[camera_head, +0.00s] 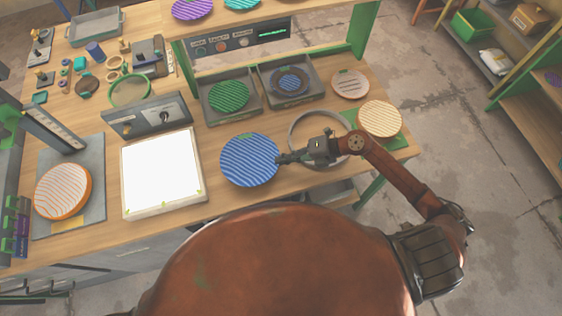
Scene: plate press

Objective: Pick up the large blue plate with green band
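The large blue striped plate (246,162) lies flat on the wooden table, right of the bright white panel. A small green mark shows near its far edge; a full green band cannot be made out. My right gripper (282,158) reaches in from the right, its fingertips at the plate's right rim. Whether the fingers touch or grip the rim is too small to tell. My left gripper is out of view.
Under my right gripper lies a grey ring (294,130). A pale striped plate (380,118) is to its right. Behind stand grey trays with a green plate (229,96) and a smaller blue plate (290,82). The white panel (162,172) and an orange-rimmed plate (62,190) are left.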

